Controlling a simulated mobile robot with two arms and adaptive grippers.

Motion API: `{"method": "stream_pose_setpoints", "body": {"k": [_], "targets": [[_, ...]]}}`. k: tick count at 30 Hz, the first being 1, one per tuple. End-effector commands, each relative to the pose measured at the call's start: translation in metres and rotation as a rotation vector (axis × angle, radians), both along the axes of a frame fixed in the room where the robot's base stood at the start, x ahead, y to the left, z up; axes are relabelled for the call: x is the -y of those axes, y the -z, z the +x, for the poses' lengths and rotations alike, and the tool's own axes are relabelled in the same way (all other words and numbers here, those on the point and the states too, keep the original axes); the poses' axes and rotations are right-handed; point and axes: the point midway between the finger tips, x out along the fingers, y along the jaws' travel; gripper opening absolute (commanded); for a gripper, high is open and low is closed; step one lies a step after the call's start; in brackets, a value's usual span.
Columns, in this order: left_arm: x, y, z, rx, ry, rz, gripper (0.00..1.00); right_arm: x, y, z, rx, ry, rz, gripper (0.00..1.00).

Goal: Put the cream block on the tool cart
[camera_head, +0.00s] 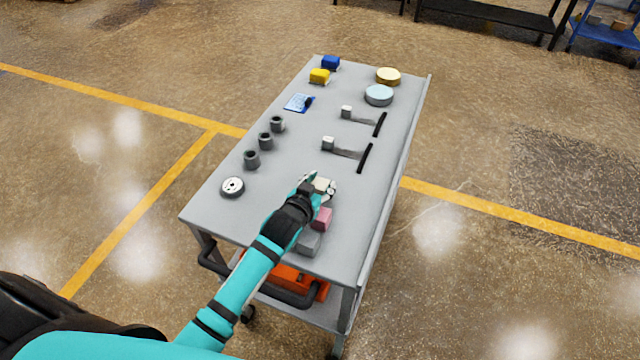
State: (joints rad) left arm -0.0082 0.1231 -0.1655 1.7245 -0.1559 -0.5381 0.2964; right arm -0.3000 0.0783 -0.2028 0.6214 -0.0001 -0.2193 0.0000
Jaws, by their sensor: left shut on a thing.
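The tool cart (345,215) is a grey cart with a flat top, standing in front of me. My left gripper (322,186) is over the near half of the cart top, coming in from the lower left. It is shut on the cream block (320,184), which shows between its fingers. The block is at or just above the cart surface; I cannot tell whether it touches. A pink block (323,218) and a grey block (308,243) sit on the cart just nearer than the gripper. My right gripper is out of view.
On the cart, several dark grey cylinders (265,140) and a white-faced disc (232,187) line the left side. Two light-headed tools (329,144) lie on the right. Yellow (319,76) and blue (331,62) blocks and round tins (379,95) stand at the far end.

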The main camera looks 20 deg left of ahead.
Motion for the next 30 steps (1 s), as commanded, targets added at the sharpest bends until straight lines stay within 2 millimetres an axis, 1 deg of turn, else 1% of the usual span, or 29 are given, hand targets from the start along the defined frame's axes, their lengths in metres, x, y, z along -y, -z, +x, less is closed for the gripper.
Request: {"method": "stream_pose_setpoints", "body": {"k": [1, 2, 7, 16, 19, 23, 30], "targets": [[0.0, 0.001, 0.0, 0.001, 0.0, 0.0, 0.01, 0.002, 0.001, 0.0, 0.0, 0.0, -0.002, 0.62], [0.0, 0.002, 0.0, 0.0, 0.0, 0.0, 0.39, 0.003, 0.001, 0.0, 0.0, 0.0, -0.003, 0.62], [0.0, 0.001, 0.0, 0.0, 0.0, 0.0, 0.61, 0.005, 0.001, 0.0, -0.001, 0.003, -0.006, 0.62], [0.0, -0.002, 0.0, 0.001, 0.0, 0.0, 0.61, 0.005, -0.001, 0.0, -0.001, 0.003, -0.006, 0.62], [0.0, -0.003, -0.008, 0.001, 0.001, 0.0, 0.61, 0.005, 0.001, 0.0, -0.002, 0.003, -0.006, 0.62], [-0.001, -0.012, -0.03, 0.0, 0.0, 0.0, 0.61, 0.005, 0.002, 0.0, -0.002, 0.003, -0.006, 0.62], [-0.002, -0.031, -0.078, 0.0, 0.001, 0.0, 0.61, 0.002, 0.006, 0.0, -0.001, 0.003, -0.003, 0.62]]}}
